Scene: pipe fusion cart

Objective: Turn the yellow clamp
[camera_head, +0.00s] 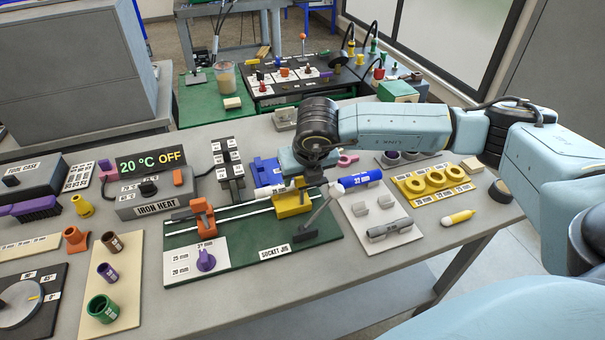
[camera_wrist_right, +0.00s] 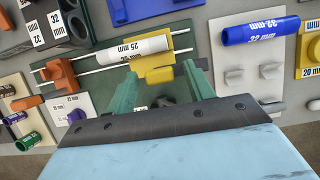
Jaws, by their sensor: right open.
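The yellow clamp (camera_head: 292,208) stands on the rails of the green socket jig (camera_head: 240,262). In the right wrist view the yellow clamp (camera_wrist_right: 158,74) lies between the two green fingers of my right gripper (camera_wrist_right: 163,88). The fingers are apart; I cannot tell whether either touches the clamp. In the head view my right gripper (camera_head: 309,176) is just above the clamp, pointing down and partly hiding it. A white 25 mm pipe (camera_wrist_right: 137,47) lies at the clamp in the wrist view. My left gripper is out of view.
An orange clamp (camera_head: 202,216) stands left on the jig, with a purple knob (camera_head: 206,260) before it. A grey lever (camera_head: 318,212) is right of the yellow clamp. A blue 32 mm pipe (camera_head: 358,180) lies close right. The heater box (camera_head: 152,195) is further left.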

